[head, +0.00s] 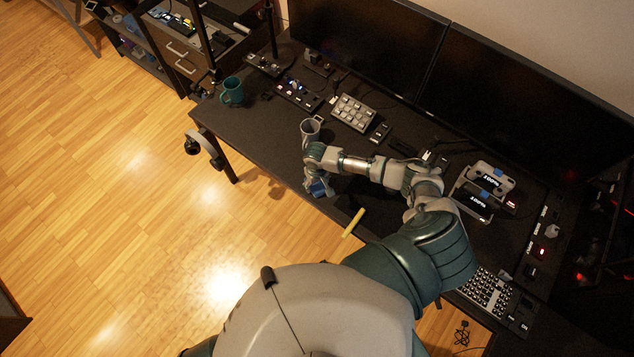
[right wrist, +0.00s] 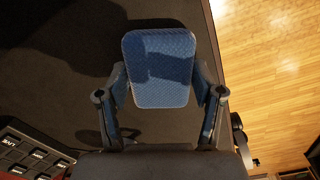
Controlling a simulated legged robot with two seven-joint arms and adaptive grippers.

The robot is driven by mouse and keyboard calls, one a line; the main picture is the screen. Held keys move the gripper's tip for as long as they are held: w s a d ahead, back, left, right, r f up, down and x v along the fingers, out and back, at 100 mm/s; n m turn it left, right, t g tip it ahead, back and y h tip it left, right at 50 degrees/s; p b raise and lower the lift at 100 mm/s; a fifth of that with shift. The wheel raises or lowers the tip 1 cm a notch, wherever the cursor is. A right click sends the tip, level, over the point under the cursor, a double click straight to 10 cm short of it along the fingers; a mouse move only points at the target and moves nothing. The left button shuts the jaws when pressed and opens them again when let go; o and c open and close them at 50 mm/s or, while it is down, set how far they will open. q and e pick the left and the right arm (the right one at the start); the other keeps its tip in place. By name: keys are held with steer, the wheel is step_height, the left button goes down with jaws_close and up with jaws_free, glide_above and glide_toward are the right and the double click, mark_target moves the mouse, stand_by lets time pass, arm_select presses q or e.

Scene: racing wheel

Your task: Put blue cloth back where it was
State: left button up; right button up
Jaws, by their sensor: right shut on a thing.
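In the right wrist view, the blue cloth (right wrist: 160,68) is a flat, rounded rectangle between the two fingers of my right gripper (right wrist: 161,88). A dark shadow lies across its face. The head view cannot tell whether the cloth touches the desk. My left gripper is not in view.
A yellow bar (head: 353,222) lies near the front edge. Keypads, including a grey one (head: 353,112), and two monitors (head: 370,45) line the back. Headphones (head: 205,147) hang at the left edge.

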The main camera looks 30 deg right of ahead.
mark_target(318, 183)
steer(key=o, duration=1.2)
steer(key=shift+f, duration=0.1)
steer(key=shift+d, duration=0.55)
steer(key=shift+r, duration=0.3)
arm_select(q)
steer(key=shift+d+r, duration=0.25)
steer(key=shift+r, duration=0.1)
arm_select(e)
step_height(318, 183, up, 12)
steer(key=shift+a+f, duration=0.15)
steer(key=shift+f, duration=0.05)
steer(key=shift+a, duration=0.2)
